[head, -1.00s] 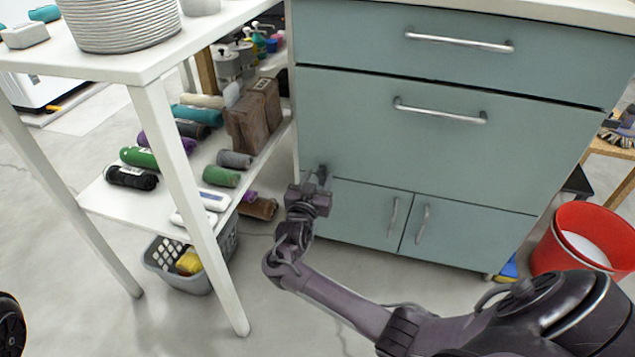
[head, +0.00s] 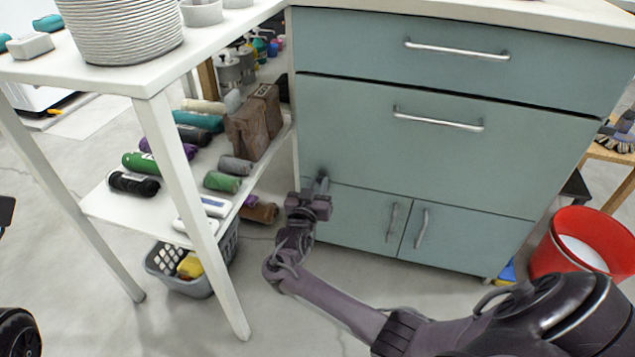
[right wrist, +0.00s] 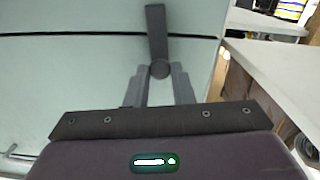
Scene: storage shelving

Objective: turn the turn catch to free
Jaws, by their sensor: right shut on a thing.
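The turn catch (right wrist: 156,30) is a dark grey bar with a round end, on the front of the blue-green cabinet (head: 400,150). In the right wrist view its bar runs across the seam between two front panels, almost square to it, with the round end nearest my gripper. My right gripper (right wrist: 160,78) is shut on the catch, one finger on each side of the round end. In the head view the right gripper (head: 318,190) is at the cabinet's left side, near the top of the left small door, and hides most of the catch. My left gripper is not in view.
A white shelf unit (head: 190,240) with rolled cloths stands close on the left, a grey basket (head: 195,285) beneath it. Bar handles (head: 438,119) stick out from the cabinet. A red bucket (head: 560,250) stands at the right. The floor in front is clear.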

